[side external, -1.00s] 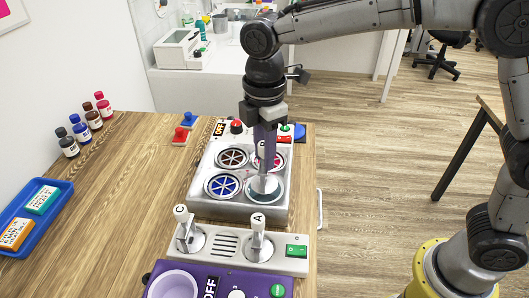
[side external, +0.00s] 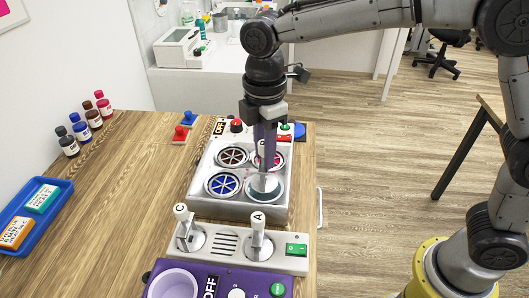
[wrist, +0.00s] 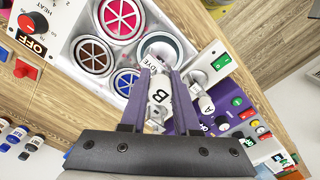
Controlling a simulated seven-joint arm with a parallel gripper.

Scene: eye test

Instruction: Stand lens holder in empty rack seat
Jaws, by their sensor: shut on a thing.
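My gripper (side external: 266,168) points down with its purple fingers shut on the white handle of a lens holder, marked B in the wrist view (wrist: 160,92). Its round lens (side external: 265,184) is at the teal-ringed front right well of the tray; I cannot tell whether it touches the bottom. The grey rack (side external: 228,257) lies in front of the tray. A holder marked C (side external: 181,214) stands at its left and one marked A (side external: 258,221) at its right. Dark slots show between them; I cannot make out an empty seat clearly.
The tray (side external: 210,208) also has brown, pink and blue wells. A purple unit with a white bowl (side external: 172,284) adjoins the rack in front. Bottles (side external: 80,127) and a blue tray (side external: 63,189) stand at left.

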